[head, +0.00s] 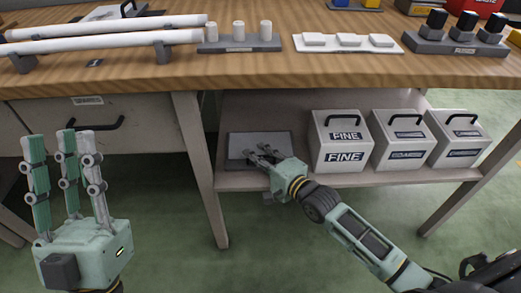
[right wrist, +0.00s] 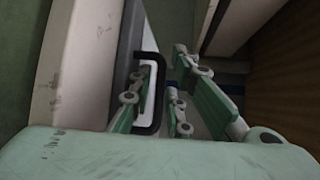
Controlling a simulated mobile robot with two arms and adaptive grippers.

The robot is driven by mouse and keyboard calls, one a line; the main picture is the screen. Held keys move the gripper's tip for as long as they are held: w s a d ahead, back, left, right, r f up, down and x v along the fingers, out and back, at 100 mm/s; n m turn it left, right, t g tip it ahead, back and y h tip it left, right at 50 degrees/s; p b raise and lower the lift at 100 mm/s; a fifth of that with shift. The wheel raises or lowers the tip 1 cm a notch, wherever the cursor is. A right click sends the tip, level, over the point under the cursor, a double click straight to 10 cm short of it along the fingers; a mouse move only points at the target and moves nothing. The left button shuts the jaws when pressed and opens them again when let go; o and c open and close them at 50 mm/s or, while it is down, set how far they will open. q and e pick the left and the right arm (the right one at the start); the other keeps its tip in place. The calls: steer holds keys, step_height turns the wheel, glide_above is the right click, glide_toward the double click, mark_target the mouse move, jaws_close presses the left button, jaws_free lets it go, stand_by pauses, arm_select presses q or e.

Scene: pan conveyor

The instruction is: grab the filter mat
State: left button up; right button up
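My left gripper (head: 58,138) is raised at the left, fingers up, spread and empty, away from the slab.
White boxes with black handles stand right of the slab; the nearest (head: 342,140) reads FINE. The wooden tabletop (head: 260,72) overhangs the shelf (head: 400,177), and a table leg (head: 200,160) stands left of it. White rollers (head: 110,36) and small blocks sit on the top.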

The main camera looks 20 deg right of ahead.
steer(key=shift+c, duration=0.3)
jaws_close()
